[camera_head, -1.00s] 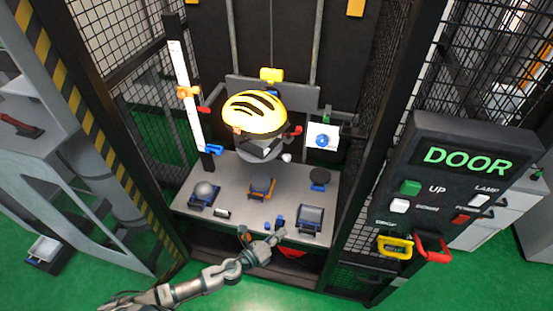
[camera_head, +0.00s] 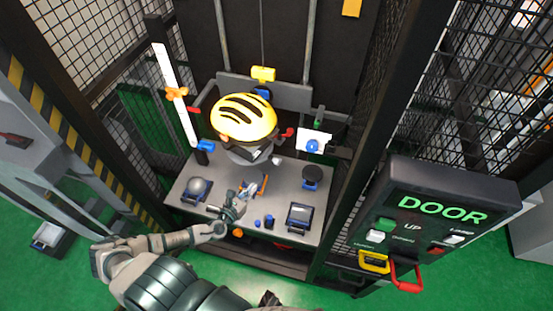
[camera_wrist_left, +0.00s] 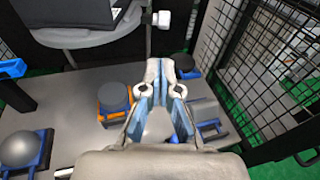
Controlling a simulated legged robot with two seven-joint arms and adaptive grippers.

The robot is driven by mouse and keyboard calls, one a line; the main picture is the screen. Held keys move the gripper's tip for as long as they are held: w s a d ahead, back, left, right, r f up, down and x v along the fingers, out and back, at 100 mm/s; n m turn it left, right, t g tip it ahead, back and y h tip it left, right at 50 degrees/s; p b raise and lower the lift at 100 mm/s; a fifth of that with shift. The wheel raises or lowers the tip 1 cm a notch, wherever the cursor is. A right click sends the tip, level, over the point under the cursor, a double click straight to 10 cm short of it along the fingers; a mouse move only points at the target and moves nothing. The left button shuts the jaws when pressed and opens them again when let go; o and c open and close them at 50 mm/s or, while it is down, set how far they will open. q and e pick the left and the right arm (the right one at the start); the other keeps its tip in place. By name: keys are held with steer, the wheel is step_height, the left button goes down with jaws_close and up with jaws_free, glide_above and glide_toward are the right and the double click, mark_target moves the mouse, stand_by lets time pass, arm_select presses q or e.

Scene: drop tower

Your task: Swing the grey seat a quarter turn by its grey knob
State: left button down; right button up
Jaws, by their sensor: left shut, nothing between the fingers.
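The grey seat (camera_head: 243,154) is a round plate under the yellow striped helmet (camera_head: 243,118), which hides most of it in the head view. In the left wrist view the seat (camera_wrist_left: 85,38) is at the upper left, with a dark block on it. The pale grey knob (camera_head: 278,160) sticks out at the seat's right side; it also shows in the left wrist view (camera_wrist_left: 162,18). My left gripper (camera_head: 248,190) is shut and empty above the grey table, lower than the knob and apart from it. Its fingertips (camera_wrist_left: 167,72) point toward the knob's side.
The grey table (camera_head: 225,217) bears several blue-framed pads and a dark round pad (camera_head: 312,174). A white ruler post (camera_head: 175,95) stands at left. Mesh walls close both sides. A DOOR panel (camera_head: 435,210) with yellow and red handles is at right.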

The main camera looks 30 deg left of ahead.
arm_select(q)
steer(key=w+d+f, duration=0.1)
steer(key=w, duration=1.2)
steer(key=shift+w+f, duration=0.25)
steer(key=shift+f, duration=0.1)
arm_select(e)
steer(key=shift+w, duration=0.8)
arm_select(q)
steer(key=shift+d+r, duration=0.1)
steer(key=shift+d, duration=0.05)
arm_select(e)
steer(key=shift+r, duration=0.1)
